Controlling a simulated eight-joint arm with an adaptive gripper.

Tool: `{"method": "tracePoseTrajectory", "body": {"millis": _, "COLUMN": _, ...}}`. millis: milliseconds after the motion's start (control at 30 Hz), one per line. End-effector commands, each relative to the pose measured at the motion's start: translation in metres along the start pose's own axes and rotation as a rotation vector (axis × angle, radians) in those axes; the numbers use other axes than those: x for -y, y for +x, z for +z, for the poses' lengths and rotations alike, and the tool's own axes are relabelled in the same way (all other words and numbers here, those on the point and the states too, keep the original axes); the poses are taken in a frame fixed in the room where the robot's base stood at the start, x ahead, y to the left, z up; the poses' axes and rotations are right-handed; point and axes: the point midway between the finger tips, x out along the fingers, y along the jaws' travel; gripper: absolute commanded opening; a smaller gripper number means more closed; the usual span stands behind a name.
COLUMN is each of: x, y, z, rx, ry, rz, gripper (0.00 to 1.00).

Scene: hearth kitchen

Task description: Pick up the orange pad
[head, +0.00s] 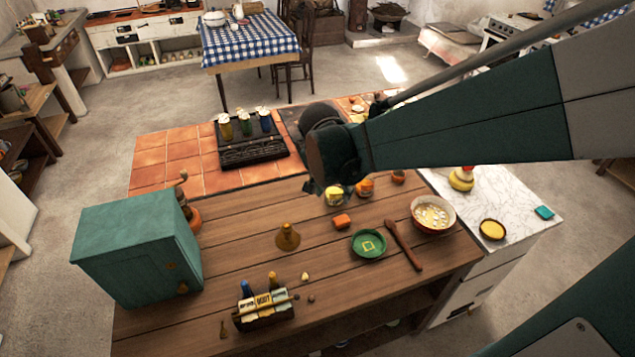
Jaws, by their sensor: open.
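A small orange block-like pad (342,221) lies on the wooden table (235,225), near the middle of the picture. It is left of and behind the green dish (369,245). My gripper (314,187) hangs over the back part of the table, above and slightly left of the pad, and apart from it. It is open, and I see nothing held in it. Its fingers are small and dark, partly hidden by my wrist.
A yellow jar (334,196) and an orange jar (365,187) stand behind the pad. A wooden spoon (403,245) and a bowl (433,215) are to the right. A brass bell (287,238) stands left, beyond it a teal cabinet (115,255).

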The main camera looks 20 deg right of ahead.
Motion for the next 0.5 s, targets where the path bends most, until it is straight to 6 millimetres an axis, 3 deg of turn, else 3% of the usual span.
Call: {"method": "tracePoseTrajectory", "body": {"millis": 500, "x": 0.019, "y": 0.092, "z": -0.007, "rx": -0.020, "ry": 0.281, "rz": 0.138, "gripper": 0.43}}
